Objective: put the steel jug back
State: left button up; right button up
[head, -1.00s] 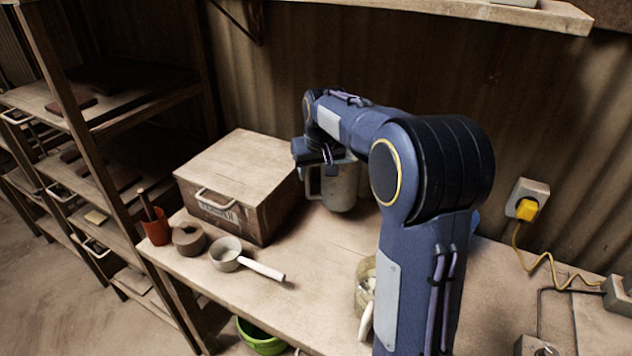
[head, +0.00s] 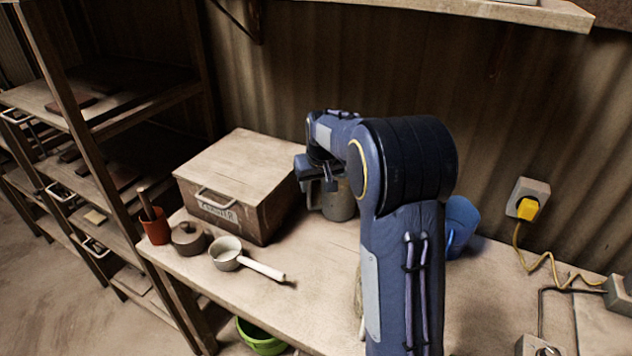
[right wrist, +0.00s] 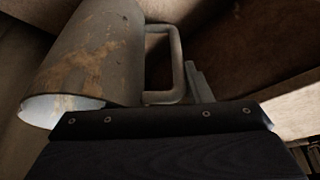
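The steel jug (head: 341,205) is a worn grey-brown cylinder with a squared side handle. It is upright at the back of the bench, just right of the wooden box; I cannot tell whether its base touches the bench. My right gripper (head: 329,184) is at the jug's handle side and looks shut on the handle, though the grip is partly hidden. In the right wrist view the jug (right wrist: 90,60) fills the left, its handle beside a visible finger of the gripper (right wrist: 200,84). My left gripper is out of view.
The wooden box (head: 240,175) stands close to the jug's left. A blue container (head: 461,222) is partly behind my arm. A yellow plug (head: 527,209) is on the wall.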

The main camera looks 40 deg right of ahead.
jog(key=o, duration=0.5)
jog(key=shift+c, duration=0.2)
jog(key=shift+r, duration=0.25)
jog(key=d+v, duration=0.1)
jog(key=v, duration=0.6)
jog(key=shift+a+p, duration=0.3)
jog(key=shift+a, duration=0.25)
jog(key=shift+s+r, duration=0.1)
jog(key=shift+s, duration=0.05)
